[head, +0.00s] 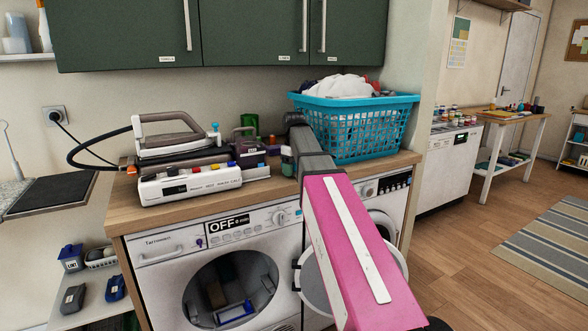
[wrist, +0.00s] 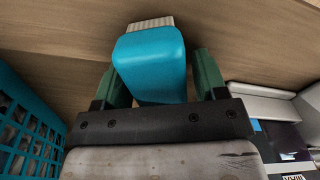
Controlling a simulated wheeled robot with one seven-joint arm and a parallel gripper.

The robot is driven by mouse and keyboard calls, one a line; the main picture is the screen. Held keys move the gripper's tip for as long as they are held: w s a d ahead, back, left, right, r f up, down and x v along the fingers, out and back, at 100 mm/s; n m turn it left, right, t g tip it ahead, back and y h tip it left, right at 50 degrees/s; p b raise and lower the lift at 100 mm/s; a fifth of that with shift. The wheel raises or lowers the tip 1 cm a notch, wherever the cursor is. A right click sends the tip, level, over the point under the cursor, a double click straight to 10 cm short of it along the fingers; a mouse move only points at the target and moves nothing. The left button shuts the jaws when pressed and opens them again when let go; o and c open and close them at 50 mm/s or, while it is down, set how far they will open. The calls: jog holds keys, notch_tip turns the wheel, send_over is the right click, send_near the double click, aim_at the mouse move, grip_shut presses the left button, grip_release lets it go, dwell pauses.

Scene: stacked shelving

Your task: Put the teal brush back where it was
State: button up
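The teal brush (wrist: 150,62) shows in the wrist view as a rounded teal block with a strip of pale bristles at its far end. My gripper (wrist: 160,70) has its two green fingers on either side of the brush and looks shut on it. Wooden countertop (wrist: 60,32) lies behind the brush; I cannot tell whether the bristles touch it. In the head view my arm hides most of the gripper, and I cannot make out the brush there. The gripper is over the counter (head: 262,193), between the iron station and the basket.
A blue laundry basket (head: 365,135) stands close on the right, and the iron station (head: 190,182) close on the left. A green cup (head: 249,123) stands at the back. Green cupboards (head: 125,35) hang above. Washing machines (head: 215,265) stand under the counter.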

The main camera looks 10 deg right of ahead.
jog(key=shift+r, duration=0.1)
notch_tip(320, 180, up, 11)
jog(key=shift+r, duration=0.5)
dwell(0.3)
